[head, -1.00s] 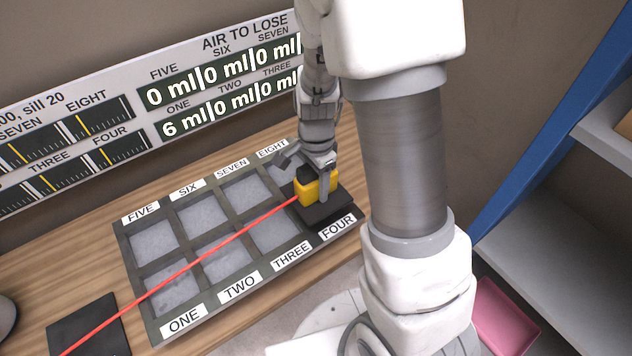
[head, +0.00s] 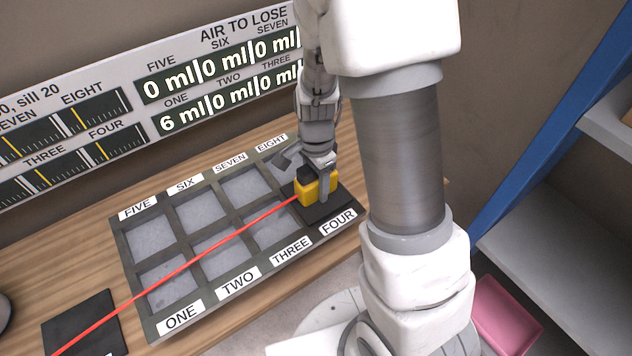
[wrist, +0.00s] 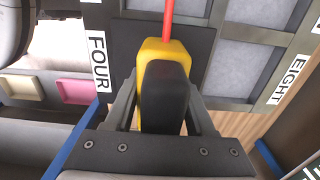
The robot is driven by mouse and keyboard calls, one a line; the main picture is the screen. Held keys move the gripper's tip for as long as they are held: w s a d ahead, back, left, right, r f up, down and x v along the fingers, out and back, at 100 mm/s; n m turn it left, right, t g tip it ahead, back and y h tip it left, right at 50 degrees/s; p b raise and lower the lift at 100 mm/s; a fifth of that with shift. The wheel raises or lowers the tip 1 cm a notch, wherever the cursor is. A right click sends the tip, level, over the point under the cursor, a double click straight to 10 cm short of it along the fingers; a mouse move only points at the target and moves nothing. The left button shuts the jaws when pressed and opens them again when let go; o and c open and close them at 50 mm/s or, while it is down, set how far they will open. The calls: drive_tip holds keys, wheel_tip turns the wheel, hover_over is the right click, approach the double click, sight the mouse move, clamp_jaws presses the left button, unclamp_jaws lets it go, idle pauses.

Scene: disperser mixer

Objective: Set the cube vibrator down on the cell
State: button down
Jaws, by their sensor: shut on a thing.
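The cube vibrator (head: 308,192) is a yellow block with a black part and a red cord. My gripper (head: 318,188) is shut on it, one finger on each side. The wrist view shows the vibrator (wrist: 150,62) between the fingers, with its black part nearest the camera. A dark square plate (head: 322,211) lies below it at cell FOUR and hides that cell's inside. I cannot tell whether the plate belongs to the vibrator or whether the two touch. The cell tray (head: 135,285) has two rows of labelled cells; the others in view hold grey material.
The red cord (head: 210,247) runs across the tray to the lower left. A black pad (head: 80,322) lies left of the tray on the wooden bench. A display board (head: 150,105) behind reads 6 ml for ONE. A pink bin (head: 505,315) sits at lower right.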

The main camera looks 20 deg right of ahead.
drive_tip(key=shift+c, duration=0.8)
unclamp_jaws()
wheel_tip(320, 180, up, 18)
drive_tip(key=p, duration=0.2)
drive_tip(key=shift+f, duration=0.25)
